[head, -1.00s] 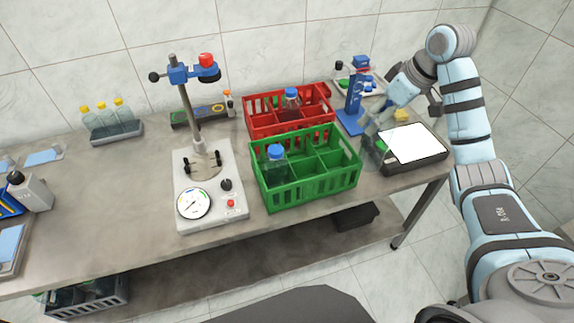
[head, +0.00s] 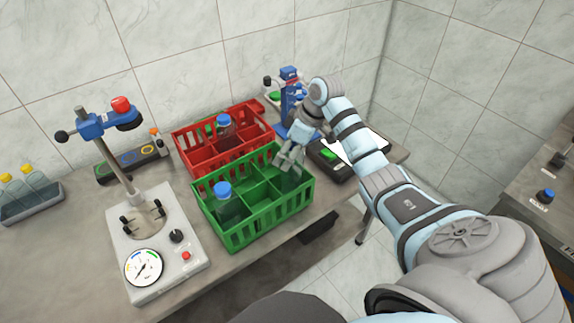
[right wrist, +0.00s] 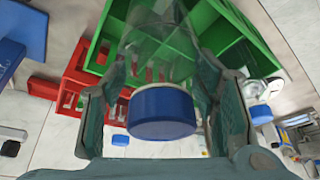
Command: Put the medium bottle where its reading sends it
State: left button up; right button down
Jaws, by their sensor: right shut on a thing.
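My right gripper (head: 290,158) is over the far right part of the green crate (head: 270,224). In the right wrist view it is shut (right wrist: 162,78) on a clear bottle with a blue cap (right wrist: 162,112); the glass body points away toward the green crate. In the head view the held bottle is hard to make out. Another blue-capped bottle (head: 226,204) stands in a left compartment of the green crate. The red crate (head: 182,151) behind it holds a blue-capped bottle with dark contents (head: 226,132). My left gripper is not in view.
A gauge stand (head: 160,235) with a round dial is at left; its needle reading is too small to tell. Yellow-capped bottles (head: 30,180) stand far left. Several green crate compartments look empty.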

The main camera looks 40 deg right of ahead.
jog(key=f, duration=0.5)
jog(key=shift+w, duration=0.35)
jog(key=c, duration=1)
grip_release()
jog(key=shift+w+f, duration=0.1)
jog(key=shift+f, duration=0.05)
jog(key=o, duration=0.4)
jog(key=shift+w, duration=0.1)
jog(key=shift+c, duration=0.2)
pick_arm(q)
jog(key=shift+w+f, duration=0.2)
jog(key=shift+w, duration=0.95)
pick_arm(e)
jog(key=v, duration=1.2)
jog(key=shift+a+r, duration=0.1)
jog(key=shift+r, duration=0.15)
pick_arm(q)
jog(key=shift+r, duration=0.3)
